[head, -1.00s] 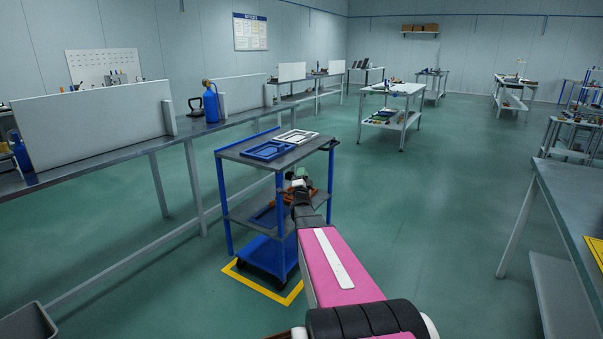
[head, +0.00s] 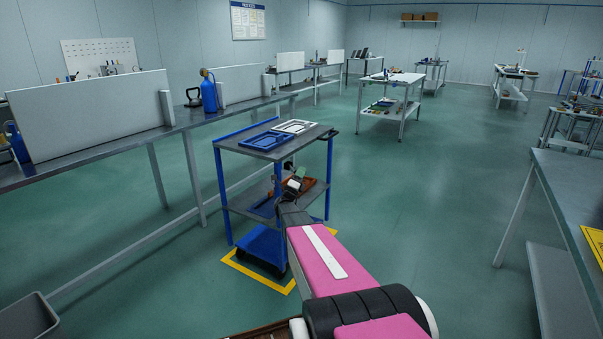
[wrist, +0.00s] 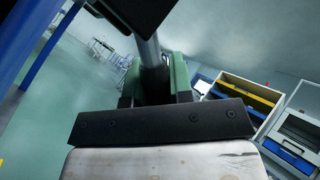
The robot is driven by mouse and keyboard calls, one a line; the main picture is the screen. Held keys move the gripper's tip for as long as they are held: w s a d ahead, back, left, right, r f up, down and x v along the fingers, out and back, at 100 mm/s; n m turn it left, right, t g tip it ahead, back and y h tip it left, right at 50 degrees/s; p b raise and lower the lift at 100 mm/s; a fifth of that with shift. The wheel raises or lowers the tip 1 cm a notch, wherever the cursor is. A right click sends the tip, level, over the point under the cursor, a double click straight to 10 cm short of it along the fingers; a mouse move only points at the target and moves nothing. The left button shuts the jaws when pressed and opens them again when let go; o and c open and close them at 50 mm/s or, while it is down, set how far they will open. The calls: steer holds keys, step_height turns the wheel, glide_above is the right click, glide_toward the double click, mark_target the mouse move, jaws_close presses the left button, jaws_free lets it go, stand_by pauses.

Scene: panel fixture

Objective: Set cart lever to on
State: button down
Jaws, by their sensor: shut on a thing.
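The cart (head: 228,195) has blue posts and grey shelves and stands left of centre in the head view, inside a yellow floor outline. My gripper (head: 297,176) is at its front side, between the top and middle shelves. In the wrist view my gripper (wrist: 154,74) has green fingers closed around a grey metal rod, the lever (wrist: 149,48). The rod leads up to a dark block at the top edge. In the head view the lever is too small and covered to make out. Its on and off marks are not visible.
Blue and white trays (head: 267,141) lie on the cart's top. Orange-brown items lie on its middle shelf. A long bench (head: 110,150) runs along the left, and a grey table (head: 580,195) stands at the right. The floor between is clear.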

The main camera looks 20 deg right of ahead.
steer(key=shift+f+m+g, duration=0.15)
steer(key=shift+m+g, duration=0.25)
steer(key=shift+m, duration=0.2)
steer(key=c, duration=1)
jaws_free()
steer(key=v, duration=1)
steer(key=shift+a+f, duration=0.15)
steer(key=shift+f, duration=0.3)
